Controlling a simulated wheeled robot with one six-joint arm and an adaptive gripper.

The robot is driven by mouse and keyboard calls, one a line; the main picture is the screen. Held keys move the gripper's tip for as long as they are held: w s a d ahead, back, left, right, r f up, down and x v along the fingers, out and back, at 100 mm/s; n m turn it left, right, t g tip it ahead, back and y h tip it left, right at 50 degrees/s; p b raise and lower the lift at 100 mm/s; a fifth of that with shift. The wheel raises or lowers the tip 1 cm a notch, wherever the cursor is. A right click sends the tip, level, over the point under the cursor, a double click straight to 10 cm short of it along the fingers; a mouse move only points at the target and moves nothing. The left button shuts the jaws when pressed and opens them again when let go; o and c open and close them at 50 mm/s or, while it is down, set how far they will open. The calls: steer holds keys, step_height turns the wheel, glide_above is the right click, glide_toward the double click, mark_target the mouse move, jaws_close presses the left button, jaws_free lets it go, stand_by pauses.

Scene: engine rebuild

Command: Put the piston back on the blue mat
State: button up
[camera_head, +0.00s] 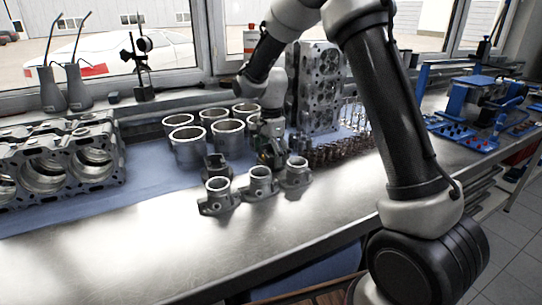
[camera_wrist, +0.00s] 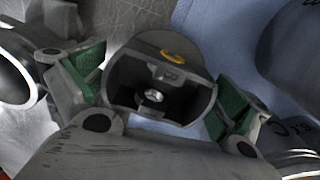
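The piston (camera_wrist: 160,52) is a dark grey piece with a hollow, dark inside and an orange ring mark, between the two green-padded fingers of my gripper (camera_wrist: 158,98) in the wrist view. The fingers are spread, and contact with it is not clear. In the head view a dark piece that looks like this piston (camera_head: 214,166) stands at the front edge of the blue mat (camera_head: 150,187), just left of my gripper (camera_head: 262,157). My fingertips are partly hidden there.
Several cylinder liners (camera_head: 190,150) stand on the mat behind. Three flanged metal parts (camera_head: 218,197) stand on the bare bench in front. An engine block (camera_head: 60,165) is at left, a cylinder head (camera_head: 318,90) behind. The bench front (camera_head: 200,250) is clear.

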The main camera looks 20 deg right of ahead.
steer(key=shift+r, duration=0.1)
step_height(320, 180, up, 11)
steer(key=s+d+r+n+t, duration=0.1)
steer(key=s+d+r+n, duration=0.3)
steer(key=s+d+r, duration=0.3)
steer(key=s+d+n+t, duration=0.1)
steer(key=s+d+n, duration=0.1)
steer(key=s, duration=0.6)
steer(key=s+d+n+t, duration=0.1)
steer(key=s+d+n, duration=0.2)
steer(key=s, duration=0.6)
steer(key=s+d+n+t, duration=0.1)
steer(key=s+d+n, duration=0.1)
steer(key=s+n, duration=0.3)
steer(key=s, duration=0.4)
steer(key=shift+d+n, duration=0.3)
steer(key=shift+d, duration=0.1)
